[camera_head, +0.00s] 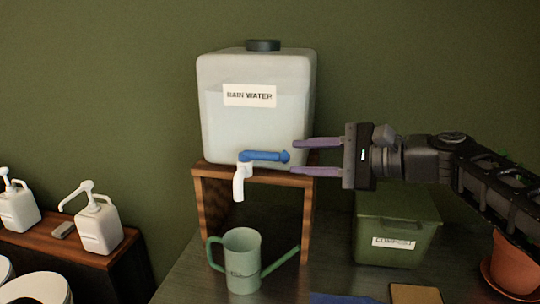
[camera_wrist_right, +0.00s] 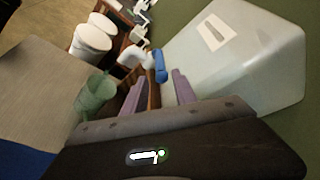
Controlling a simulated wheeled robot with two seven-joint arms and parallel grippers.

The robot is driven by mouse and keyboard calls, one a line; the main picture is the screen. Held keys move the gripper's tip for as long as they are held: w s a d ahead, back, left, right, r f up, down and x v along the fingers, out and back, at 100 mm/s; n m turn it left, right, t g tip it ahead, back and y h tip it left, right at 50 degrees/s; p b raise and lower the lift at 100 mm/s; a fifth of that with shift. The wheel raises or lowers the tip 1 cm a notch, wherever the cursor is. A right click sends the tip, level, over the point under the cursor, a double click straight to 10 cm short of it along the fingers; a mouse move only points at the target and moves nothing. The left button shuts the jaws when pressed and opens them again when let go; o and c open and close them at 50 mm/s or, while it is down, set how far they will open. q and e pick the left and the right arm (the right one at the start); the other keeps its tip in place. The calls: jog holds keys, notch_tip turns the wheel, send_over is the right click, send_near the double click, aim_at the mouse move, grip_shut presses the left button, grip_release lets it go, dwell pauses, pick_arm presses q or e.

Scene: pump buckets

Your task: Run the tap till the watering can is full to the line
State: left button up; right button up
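A translucent tank (camera_head: 225,130) labelled RAIN WATER stands on a wooden stand (camera_head: 305,215), part filled with water. Its tap has a blue lever (camera_head: 262,156) pointing right and a white spout (camera_head: 239,186); no stream shows. The green watering can (camera_head: 242,262) stands upright below the spout, its own spout to the right. Its water level and line cannot be made out. My right gripper (camera_head: 292,157) is open, its purple fingers above and below the lever's right end. In the wrist view the lever (camera_wrist_right: 160,66) lies just beyond the fingertips; contact is unclear. My left gripper is out of view.
A green compost bin (camera_head: 385,220) stands right of the stand, under my right arm. A terracotta pot (camera_head: 513,268) is at the far right. Pump bottles (camera_head: 98,225) stand on a wooden shelf at left, with white buckets (camera_head: 42,290) in front.

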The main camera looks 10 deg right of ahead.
aim_at(280, 158)
jog(key=p+x, duration=0.1)
jog(key=x, duration=0.6)
jog(key=shift+w+a+f, duration=0.15)
jog(key=shift+w+a, duration=0.1)
jog(key=shift+a, duration=0.05)
jog(key=shift+c, duration=0.5)
jog(key=c, duration=0.6)
grip_shut()
jog(key=shift+f, duration=0.1)
